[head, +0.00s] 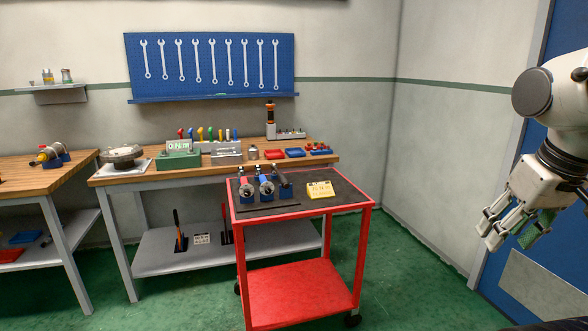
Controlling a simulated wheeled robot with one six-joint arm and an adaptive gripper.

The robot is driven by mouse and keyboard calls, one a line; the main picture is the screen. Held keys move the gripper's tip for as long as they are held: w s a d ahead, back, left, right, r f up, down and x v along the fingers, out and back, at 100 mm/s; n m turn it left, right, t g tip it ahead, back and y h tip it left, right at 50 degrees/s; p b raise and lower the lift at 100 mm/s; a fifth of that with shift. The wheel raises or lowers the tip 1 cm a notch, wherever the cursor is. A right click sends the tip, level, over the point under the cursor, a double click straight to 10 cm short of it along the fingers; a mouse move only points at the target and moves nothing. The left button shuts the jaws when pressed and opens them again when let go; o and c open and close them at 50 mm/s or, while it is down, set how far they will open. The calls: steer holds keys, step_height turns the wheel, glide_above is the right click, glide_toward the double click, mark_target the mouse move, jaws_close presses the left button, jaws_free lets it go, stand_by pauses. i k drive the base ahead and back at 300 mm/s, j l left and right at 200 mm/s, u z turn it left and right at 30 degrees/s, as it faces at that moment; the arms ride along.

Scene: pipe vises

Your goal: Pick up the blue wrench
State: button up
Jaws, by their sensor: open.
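Several small tools with coloured handles stand upright in a rack on the middle bench, a blue one (235,134) among them. They are too small for me to tell whether one is the blue wrench. Silver-white wrenches (212,62) hang in a row on the blue pegboard (135,78) on the back wall. My gripper (511,237) is at the right edge, pointing down, open with nothing seen between its fingers. It is well apart from the bench and cart.
A red cart (300,293) stands in front of the wooden bench (125,178). Red and blue vises (266,186) and a yellow box (320,190) are on its dark top. Another bench (20,173) is at left. Green floor (405,275) is clear right of the cart.

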mark_target(257, 168)
steer(key=i+j, duration=0.45)
steer(key=i+j+u, duration=0.1)
steer(key=i+j, duration=0.2)
steer(key=j, duration=0.25)
steer(key=i+j+u, duration=0.1)
steer(key=i+j, duration=0.2)
steer(key=j, duration=0.25)
steer(key=i+j, duration=0.3)
steer(key=j, duration=0.2)
steer(key=i+j+u, duration=0.15)
steer(key=i+j, duration=0.2)
steer(key=j, duration=0.2)
steer(key=i+j, duration=0.15)
steer(key=j, duration=0.25)
steer(key=i+j, duration=0.15)
steer(key=j, duration=0.2)
steer(key=i+j+u, duration=0.1)
steer(key=j, duration=0.3)
steer(key=i+j, duration=0.25)
steer(key=i+j+u, duration=0.1)
steer(key=j, duration=0.4)
steer(key=z, duration=2.05)
steer(key=i+l+u, duration=0.15)
steer(key=u, duration=0.2)
steer(key=i+l+u, duration=0.35)
